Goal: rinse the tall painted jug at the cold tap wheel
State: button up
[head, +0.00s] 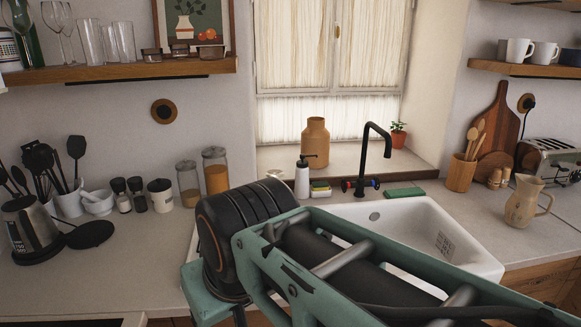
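A beige jug (524,202) with a handle and faint painted marks stands upright on the counter, right of the sink. A taller, plain tan vessel (316,144) stands on the windowsill. The black tap (366,150) rises behind the white sink (482,258) with its spout curved over. My green and black arm crosses the lower middle and hides part of the sink. My gripper is not in view.
A soap bottle (302,178) and sponges (320,189) stand left of the tap; a green cloth (404,192) lies right of it. A utensil pot (461,174) and toaster (550,158) stand near the jug. Left counter (110,270) has free room in front.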

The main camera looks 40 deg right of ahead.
aim_at(375, 183)
jog(key=z, duration=2.55)
jog(key=i+l+u, duration=0.1)
jog(key=u, duration=0.4)
jog(key=i+l+u, duration=0.1)
jog(key=u, duration=0.4)
jog(key=l+u, duration=0.5)
jog(key=l, duration=0.3)
jog(key=i+l+u, duration=0.1)
jog(key=l, duration=0.7)
